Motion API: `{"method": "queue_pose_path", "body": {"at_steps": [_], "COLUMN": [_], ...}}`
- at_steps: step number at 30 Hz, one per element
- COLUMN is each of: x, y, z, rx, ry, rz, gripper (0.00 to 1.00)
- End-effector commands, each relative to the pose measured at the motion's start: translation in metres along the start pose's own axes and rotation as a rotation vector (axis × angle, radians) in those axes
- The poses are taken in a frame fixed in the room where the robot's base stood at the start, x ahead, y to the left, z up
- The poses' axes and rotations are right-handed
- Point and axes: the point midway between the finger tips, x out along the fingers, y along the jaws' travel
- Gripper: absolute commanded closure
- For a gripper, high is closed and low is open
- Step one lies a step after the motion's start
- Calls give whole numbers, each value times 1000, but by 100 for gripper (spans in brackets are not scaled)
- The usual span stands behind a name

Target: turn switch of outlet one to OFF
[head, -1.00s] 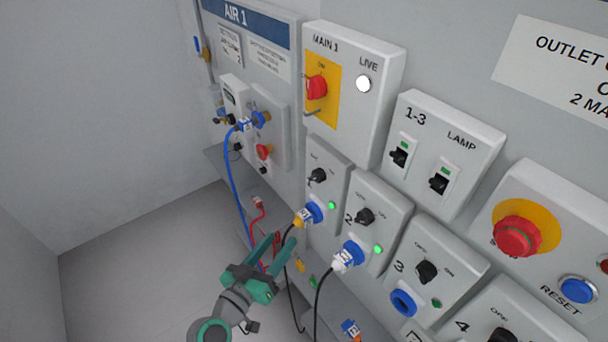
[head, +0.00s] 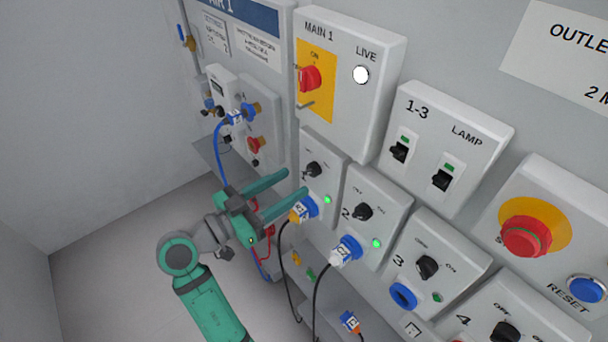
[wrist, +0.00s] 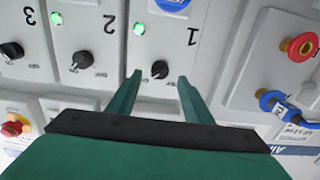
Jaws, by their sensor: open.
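The switch of outlet one is a black rotary knob (head: 313,169) on a light grey box (head: 322,152); a green lamp (head: 327,199) is lit below it. In the wrist view the knob (wrist: 159,69) shows between and just beyond the fingertips (wrist: 160,78), with no visible contact. The exact knob mark is too small to read.
Outlet two (head: 362,212) is close on the right, with a lit lamp and a white plug (head: 346,251). The MAIN 1 box (head: 345,90) with a red switch is above. Blue and black cables hang below and left. The floor at left is free.

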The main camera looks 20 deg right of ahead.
Motion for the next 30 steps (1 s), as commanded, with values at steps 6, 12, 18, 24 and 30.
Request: {"method": "queue_pose_path", "body": {"at_steps": [6,12,18,24,30], "x": [35,50,52,52,52], "y": [1,1,1,1,1], "z": [0,0,0,0,0], "rx": [-1,-1,-1,-1,-1], "ry": [-1,-1,0,0,0], "rz": [3,2,1,1,2], "gripper": [54,54,54,73,95]}}
